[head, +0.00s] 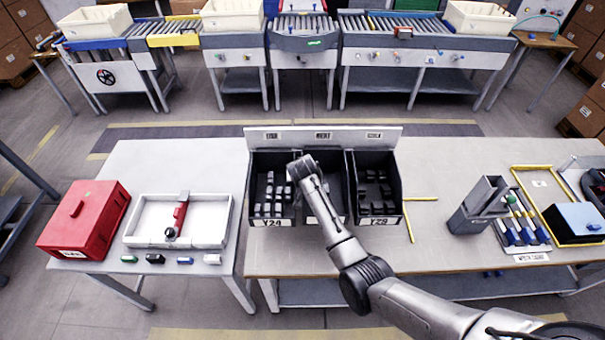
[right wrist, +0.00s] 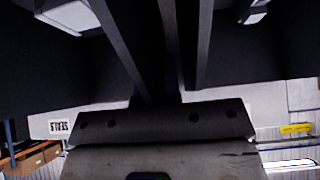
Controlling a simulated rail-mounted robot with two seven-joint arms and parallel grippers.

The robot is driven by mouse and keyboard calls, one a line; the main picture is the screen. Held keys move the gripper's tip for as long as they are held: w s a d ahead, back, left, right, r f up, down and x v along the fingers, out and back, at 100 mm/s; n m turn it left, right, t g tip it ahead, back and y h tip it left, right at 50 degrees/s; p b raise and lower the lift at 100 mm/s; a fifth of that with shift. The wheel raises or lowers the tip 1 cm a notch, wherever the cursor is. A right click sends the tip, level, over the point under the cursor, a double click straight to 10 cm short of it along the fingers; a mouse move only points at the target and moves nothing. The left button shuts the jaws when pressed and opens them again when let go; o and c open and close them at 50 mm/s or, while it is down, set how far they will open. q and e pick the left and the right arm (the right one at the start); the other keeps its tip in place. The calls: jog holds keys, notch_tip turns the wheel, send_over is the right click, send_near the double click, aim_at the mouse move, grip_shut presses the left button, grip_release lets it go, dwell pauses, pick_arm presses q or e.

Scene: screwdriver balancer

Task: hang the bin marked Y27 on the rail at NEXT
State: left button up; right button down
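Three dark bins stand side by side below the pale rail board (head: 390,133), which carries three small labels. The left bin (head: 258,165) reads Y24 and the right bin (head: 388,165) seems to read Y29. The middle bin (head: 336,180) is largely covered by my right arm and its label cannot be read, so I cannot confirm Y27. The middle rail label (head: 323,135) appears to read NEXT. My right gripper (head: 303,168) is at the middle bin, its fingers hidden in the head view. The right wrist view shows dark walls close around it; its grip is unclear. My left gripper is not in view.
A red box (head: 84,218) and a white tray (head: 140,234) stand on the left table. A grey holder (head: 478,205), a tool rack (head: 525,232) and a yellow-edged tray (head: 535,170) stand at right. Yellow strips (head: 410,220) lie right of the bins, with free tabletop around them.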

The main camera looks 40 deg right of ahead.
jog(key=shift+f, duration=0.15)
dwell(0.4)
jog(key=c, duration=1.5)
grip_release()
jog(key=shift+w+d, duration=0.1)
jog(key=shift+o, duration=1.3)
jog(key=v, duration=1.4)
jog(key=shift+d+f, duration=0.1)
